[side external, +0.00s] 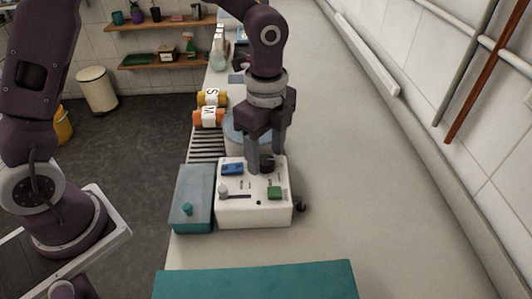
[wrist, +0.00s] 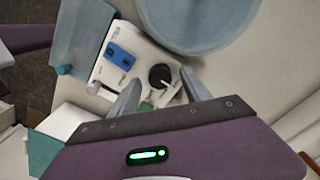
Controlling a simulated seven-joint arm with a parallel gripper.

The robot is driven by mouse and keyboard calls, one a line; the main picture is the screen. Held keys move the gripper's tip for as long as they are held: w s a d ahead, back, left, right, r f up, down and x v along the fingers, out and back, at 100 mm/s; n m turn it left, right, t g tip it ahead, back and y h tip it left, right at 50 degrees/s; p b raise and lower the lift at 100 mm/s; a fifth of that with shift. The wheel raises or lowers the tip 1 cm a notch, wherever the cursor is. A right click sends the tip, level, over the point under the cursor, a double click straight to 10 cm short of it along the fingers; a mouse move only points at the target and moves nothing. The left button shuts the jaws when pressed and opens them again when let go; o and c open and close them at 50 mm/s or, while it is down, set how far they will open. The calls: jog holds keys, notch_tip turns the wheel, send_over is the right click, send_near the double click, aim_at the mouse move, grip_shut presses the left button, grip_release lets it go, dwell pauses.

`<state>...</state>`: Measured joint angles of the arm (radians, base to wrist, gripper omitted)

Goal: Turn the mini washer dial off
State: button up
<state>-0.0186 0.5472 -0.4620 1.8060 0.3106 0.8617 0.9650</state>
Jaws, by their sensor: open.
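The mini washer appears to be the white box (side external: 238,212) on the counter, with a control panel on top; it also shows in the wrist view (wrist: 108,72). Its round black dial (wrist: 160,77) sits on the panel; in the side view the dial (side external: 267,163) is partly hidden by my fingers. A blue switch (side external: 232,168), a grey lever (side external: 223,190) and a green button (side external: 275,192) share the panel. My gripper (side external: 266,165) points down, open, with its fingertips on either side of the dial. I cannot tell whether they touch it.
A teal box (side external: 190,198) with a knob stands against the washer's left side. A larger teal block (side external: 255,281) lies in front. A pale blue round tub (wrist: 205,18) is close behind. Orange (side external: 207,118) and yellow rolls lie farther back.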

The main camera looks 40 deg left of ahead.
aim_at(265, 160)
notch_tip(265, 160, up, 6)
jog(key=shift+r, duration=0.2)
jog(key=s+a+r+n+t, duration=0.2)
jog(key=s+a+n, duration=0.3)
jog(key=s+n, duration=0.4)
jog(key=s+a+r+n+t, duration=0.3)
jog(key=s+a+r+n, duration=0.2)
jog(key=s+n, duration=0.3)
jog(key=s, duration=0.2)
jog(key=shift+s+a+r+n+t, duration=0.3)
jog(key=shift+n, duration=0.1)
